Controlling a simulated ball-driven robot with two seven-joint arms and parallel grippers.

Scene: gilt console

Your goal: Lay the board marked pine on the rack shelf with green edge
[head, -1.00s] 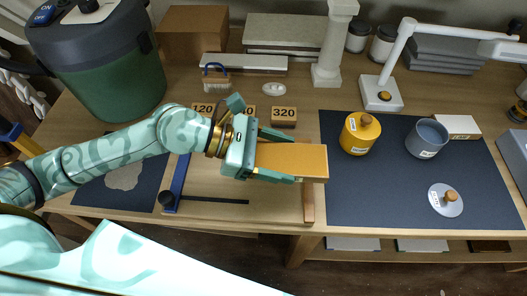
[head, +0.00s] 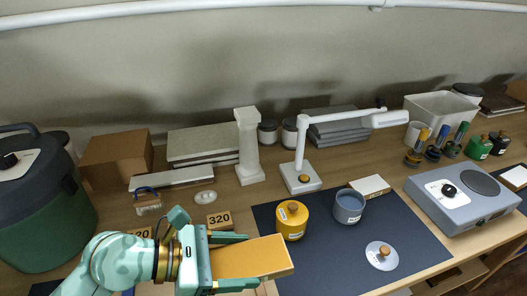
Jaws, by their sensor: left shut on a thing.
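My left gripper (head: 250,261) is shut on an orange-brown board (head: 268,257), one finger along each side. No shelf with a green edge shows in this view. My right gripper is not in view.
A yellow lidded jar (head: 291,221), a grey pot (head: 348,207) and a round grey lid (head: 381,256) are on the dark mat (head: 330,262). Behind stand a white lamp (head: 301,177) and a white column (head: 248,150). A grey hotplate (head: 462,198) stands right.

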